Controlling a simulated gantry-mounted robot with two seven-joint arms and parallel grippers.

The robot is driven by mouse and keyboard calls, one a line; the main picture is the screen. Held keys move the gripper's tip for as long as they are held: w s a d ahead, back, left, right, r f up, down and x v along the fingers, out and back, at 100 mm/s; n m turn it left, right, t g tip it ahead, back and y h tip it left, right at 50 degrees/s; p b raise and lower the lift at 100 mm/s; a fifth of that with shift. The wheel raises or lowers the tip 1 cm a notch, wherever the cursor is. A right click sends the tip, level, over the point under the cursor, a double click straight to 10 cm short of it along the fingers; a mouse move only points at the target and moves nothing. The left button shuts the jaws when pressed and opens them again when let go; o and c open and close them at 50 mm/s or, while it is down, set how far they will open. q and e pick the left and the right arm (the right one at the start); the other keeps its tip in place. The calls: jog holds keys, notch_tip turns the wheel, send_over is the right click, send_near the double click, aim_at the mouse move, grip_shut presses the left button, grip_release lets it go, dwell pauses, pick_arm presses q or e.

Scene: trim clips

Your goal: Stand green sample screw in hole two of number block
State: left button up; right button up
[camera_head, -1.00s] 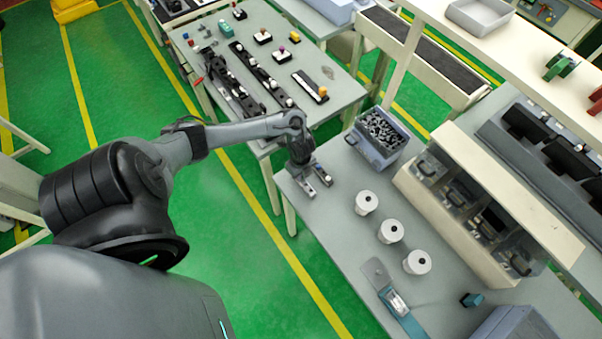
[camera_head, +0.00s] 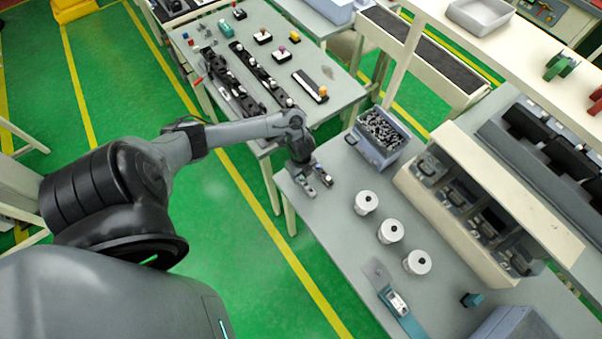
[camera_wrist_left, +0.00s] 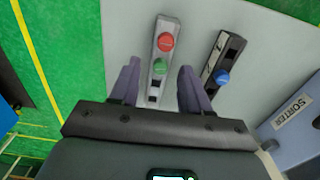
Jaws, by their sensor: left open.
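In the left wrist view, a narrow pale grey block (camera_wrist_left: 154,87) holds a red screw (camera_wrist_left: 165,42) near its far end and a green screw (camera_wrist_left: 159,67) nearer me. A second narrow black-and-grey block (camera_wrist_left: 232,53) to the right holds a blue screw (camera_wrist_left: 222,77). No numbers are readable, so I cannot tell which is the number block. My left gripper (camera_wrist_left: 158,72) is open, its fingers on either side of the green screw, not visibly touching it. In the head view my left gripper (camera_head: 311,174) hangs over the near table's left corner. My right gripper is not in view.
A grey bin of dark parts (camera_head: 378,138) stands just behind the blocks. Three white cylinders (camera_head: 390,231) stand to the right. A sorter-labelled box (camera_wrist_left: 297,106) is at the right of the wrist view. The table's left edge is close to the gripper.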

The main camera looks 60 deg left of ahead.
pick_arm(q)
notch_tip(320, 180, up, 11)
jog(key=p, duration=0.2)
jog(key=shift+f, duration=0.15)
dwell(0.3)
